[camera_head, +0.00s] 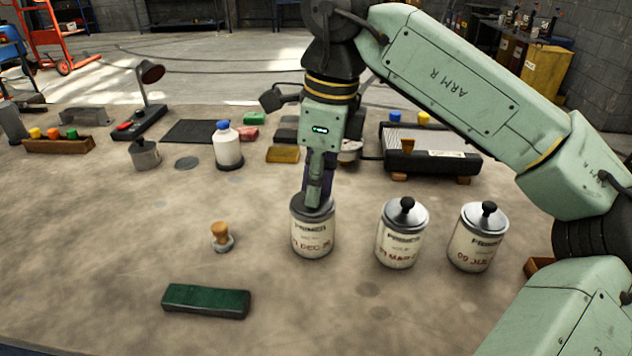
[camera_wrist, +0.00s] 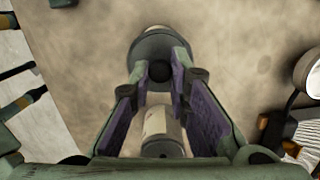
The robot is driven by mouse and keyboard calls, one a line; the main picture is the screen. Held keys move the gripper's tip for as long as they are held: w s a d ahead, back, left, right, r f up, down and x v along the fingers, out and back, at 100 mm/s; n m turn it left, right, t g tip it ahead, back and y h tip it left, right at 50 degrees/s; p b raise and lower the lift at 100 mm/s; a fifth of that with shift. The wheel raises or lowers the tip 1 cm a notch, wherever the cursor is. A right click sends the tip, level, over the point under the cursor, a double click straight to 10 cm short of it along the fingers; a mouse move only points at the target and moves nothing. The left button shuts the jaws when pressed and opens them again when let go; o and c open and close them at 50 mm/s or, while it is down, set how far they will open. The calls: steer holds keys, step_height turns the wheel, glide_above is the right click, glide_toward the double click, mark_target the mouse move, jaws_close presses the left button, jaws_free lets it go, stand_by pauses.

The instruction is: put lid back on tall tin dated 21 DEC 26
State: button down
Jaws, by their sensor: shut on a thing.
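The tall cream tin (camera_head: 312,238) stands upright at the middle of the table in the head view. Its red date reads partly as "DEC 26"; the first digits are unclear. A grey lid (camera_head: 325,208) is at its mouth, partly hidden by my fingers; I cannot tell whether it is fully seated. My gripper (camera_head: 318,196) points down over the tin and is shut on the lid's knob. In the wrist view, the dark round knob (camera_wrist: 159,72) sits between my purple-padded fingertips (camera_wrist: 160,80), above the grey lid (camera_wrist: 152,48).
Two lidded tins, one marked MAR (camera_head: 398,245) and one marked JUL (camera_head: 473,248), stand to the right. A wooden-handled stamp (camera_head: 221,236) and a green block (camera_head: 206,300) are at the left front. A white bottle (camera_head: 227,148) stands behind. The front middle is clear.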

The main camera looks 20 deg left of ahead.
stand_by(0.3)
steer(key=c, duration=1.4)
jaws_free()
steer(key=shift+c, duration=0.2)
steer(key=shift+o, duration=0.4)
steer(key=o, duration=0.4)
steer(key=shift+r+p, duration=2.85)
steer(key=shift+r, duration=0.65)
